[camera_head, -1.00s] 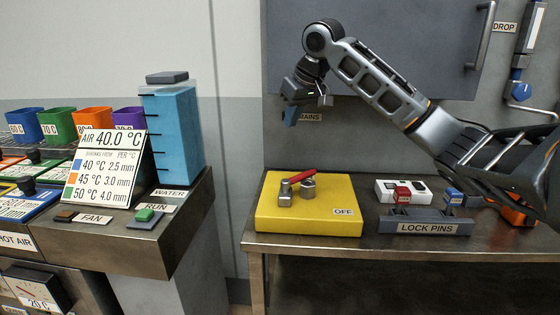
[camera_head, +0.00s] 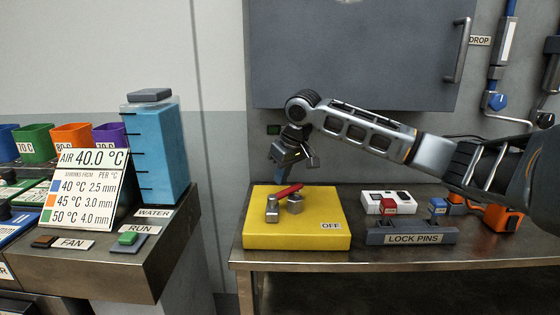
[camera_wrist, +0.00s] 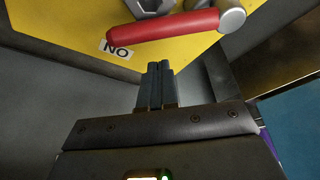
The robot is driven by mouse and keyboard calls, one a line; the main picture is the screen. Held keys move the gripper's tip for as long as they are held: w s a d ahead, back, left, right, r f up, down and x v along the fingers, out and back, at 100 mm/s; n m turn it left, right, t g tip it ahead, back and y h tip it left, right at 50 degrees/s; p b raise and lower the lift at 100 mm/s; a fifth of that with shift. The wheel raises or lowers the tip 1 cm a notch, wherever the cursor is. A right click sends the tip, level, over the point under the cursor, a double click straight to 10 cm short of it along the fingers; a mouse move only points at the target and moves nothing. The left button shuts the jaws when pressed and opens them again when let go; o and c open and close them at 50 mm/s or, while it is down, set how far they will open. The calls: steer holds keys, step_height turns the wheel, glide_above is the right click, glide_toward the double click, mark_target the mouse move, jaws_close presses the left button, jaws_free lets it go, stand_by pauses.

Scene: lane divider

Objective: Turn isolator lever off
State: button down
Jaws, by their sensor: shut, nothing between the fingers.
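The isolator is a yellow block (camera_head: 300,229) on the metal bench, with an OFF label at its front right. Its red lever (camera_head: 288,190) lies across two metal posts on top. In the wrist view the red lever (camera_wrist: 165,31) crosses the upper middle, with an ON label (camera_wrist: 116,50) on the yellow plate (camera_wrist: 75,30) beside it. My gripper (camera_head: 300,164) is above and behind the block, apart from the lever. In the wrist view my gripper's fingers (camera_wrist: 156,68) are together and empty, just short of the lever. The ON label is hidden in the head view.
A LOCK PINS holder (camera_head: 412,236) and a white box (camera_head: 388,203) stand to the right of the yellow block. An orange tool (camera_head: 503,217) lies farther right. A blue water tank (camera_head: 156,150) stands on the left console. A grey cabinet (camera_head: 355,55) is behind.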

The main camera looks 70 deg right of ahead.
mark_target(293, 192)
steer(key=shift+s+a+f, duration=0.1)
steer(key=shift+s+a, duration=0.15)
steer(key=shift+s, duration=0.25)
steer(key=shift+s+a+f, duration=0.1)
steer(key=shift+s+a, duration=0.1)
steer(key=shift+s, duration=0.3)
steer(key=shift+s+p, duration=0.1)
steer(key=shift+p, duration=0.2)
steer(key=shift+s+a+m+p, duration=0.2)
steer(key=shift+s+m+p, duration=0.25)
steer(key=shift+m, duration=0.35)
steer(key=shift+s+a, duration=0.3)
steer(key=shift+s, duration=0.25)
steer(key=shift+s+a, duration=0.3)
steer(key=shift+s, duration=0.2)
steer(key=shift+s+a, duration=0.6)
steer(key=shift+a+f+p, duration=0.1)
steer(key=shift+a+p, duration=0.05)
steer(key=shift+p, duration=0.15)
